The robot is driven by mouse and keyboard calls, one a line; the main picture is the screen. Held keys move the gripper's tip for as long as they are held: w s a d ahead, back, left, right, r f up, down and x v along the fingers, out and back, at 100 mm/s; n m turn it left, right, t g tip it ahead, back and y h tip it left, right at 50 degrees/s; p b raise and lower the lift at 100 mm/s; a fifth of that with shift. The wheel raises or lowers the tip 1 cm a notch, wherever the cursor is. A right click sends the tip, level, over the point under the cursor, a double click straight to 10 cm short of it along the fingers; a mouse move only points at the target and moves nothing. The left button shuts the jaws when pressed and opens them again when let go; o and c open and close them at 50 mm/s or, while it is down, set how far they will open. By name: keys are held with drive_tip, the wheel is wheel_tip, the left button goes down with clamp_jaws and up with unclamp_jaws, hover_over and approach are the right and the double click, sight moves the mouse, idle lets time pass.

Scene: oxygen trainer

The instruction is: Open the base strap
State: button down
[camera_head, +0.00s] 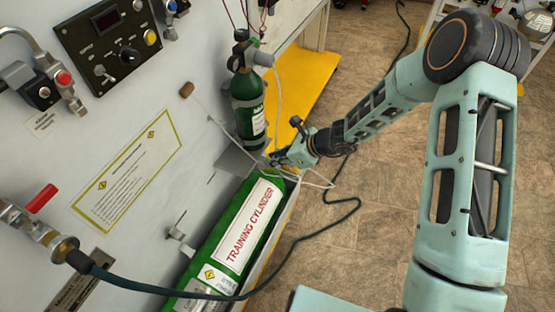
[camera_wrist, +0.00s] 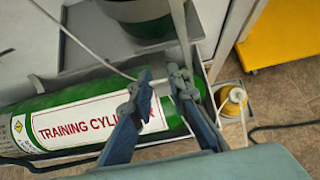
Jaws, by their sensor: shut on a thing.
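My gripper (camera_head: 280,158) is at the upper end of the green training cylinder (camera_head: 245,225), beside the wall panel. In the wrist view its two blue-grey fingers (camera_wrist: 164,88) reach over that end of the cylinder (camera_wrist: 85,120). They are shut on a small pale piece, which looks like part of the base strap (camera_wrist: 163,89). Thin white cords run up from around the fingertips. The fingers hide much of the held piece, so I cannot tell whether the strap is fastened. The labelled cylinder lies beside the panel.
A smaller dark green cylinder (camera_head: 248,108) stands behind my gripper against the panel. A dark hose (camera_head: 310,233) curves past the training cylinder to the panel fitting. A yellow platform (camera_head: 302,80) lies behind. The tiled floor at right has free room.

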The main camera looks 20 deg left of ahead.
drive_tip(key=shift+a+r, duration=0.2)
drive_tip(key=shift+a, duration=0.1)
drive_tip(key=c, duration=1.8)
unclamp_jaws()
drive_tip(key=shift+f, duration=0.1)
drive_tip(key=shift+c, duration=0.2)
drive_tip(key=shift+d, duration=0.1)
drive_tip(key=shift+d, duration=0.15)
drive_tip(key=v, duration=1.1)
drive_tip(key=shift+d+r, duration=0.25)
drive_tip(key=shift+r, duration=0.1)
